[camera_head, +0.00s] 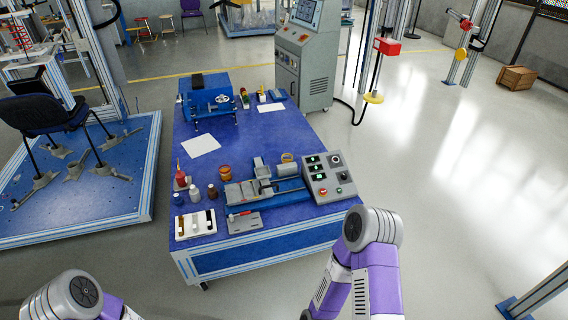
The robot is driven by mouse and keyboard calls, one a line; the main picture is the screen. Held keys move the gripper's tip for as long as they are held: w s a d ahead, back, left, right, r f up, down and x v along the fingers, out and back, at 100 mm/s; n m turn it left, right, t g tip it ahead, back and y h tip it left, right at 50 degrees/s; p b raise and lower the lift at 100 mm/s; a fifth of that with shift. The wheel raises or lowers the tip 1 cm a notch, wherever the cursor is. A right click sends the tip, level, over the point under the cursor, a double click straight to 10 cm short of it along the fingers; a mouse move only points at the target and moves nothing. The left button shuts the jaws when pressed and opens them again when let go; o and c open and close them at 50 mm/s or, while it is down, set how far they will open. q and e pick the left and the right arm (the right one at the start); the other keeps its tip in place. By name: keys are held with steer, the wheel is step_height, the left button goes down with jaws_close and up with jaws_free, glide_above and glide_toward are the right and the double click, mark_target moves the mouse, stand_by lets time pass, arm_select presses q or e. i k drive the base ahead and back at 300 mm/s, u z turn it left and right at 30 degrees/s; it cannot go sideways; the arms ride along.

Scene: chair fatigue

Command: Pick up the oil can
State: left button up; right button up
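A small red can with a thin upright spout (181,179), which looks like the oil can, stands upright on the blue workbench (240,137) near its left edge. Small bottles stand just in front of it: a dark one (179,198), a white one (195,193) and a brown one (212,190). Neither of my grippers is in view. Only purple and grey links of my arms show at the bottom left and bottom right, apart from the bench.
On the bench are an orange-brown jar (225,172), a grey vise-like fixture (262,187), a control box (328,178), a white tray (196,224) and a blue machine (208,97). A chair (45,112) stands on a blue platform (85,190) at left.

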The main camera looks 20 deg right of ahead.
mark_target(180, 176)
steer(key=u, duration=0.4)
steer(key=k, duration=0.55)
steer(key=u, duration=0.95)
steer(key=k, duration=0.7)
steer(key=u, duration=0.55)
steer(key=i, duration=2.15)
steer(key=z, duration=0.7)
steer(key=i, duration=2.3)
steer(key=z, duration=2.1)
steer(key=i, duration=1.1)
steer(key=z, duration=1)
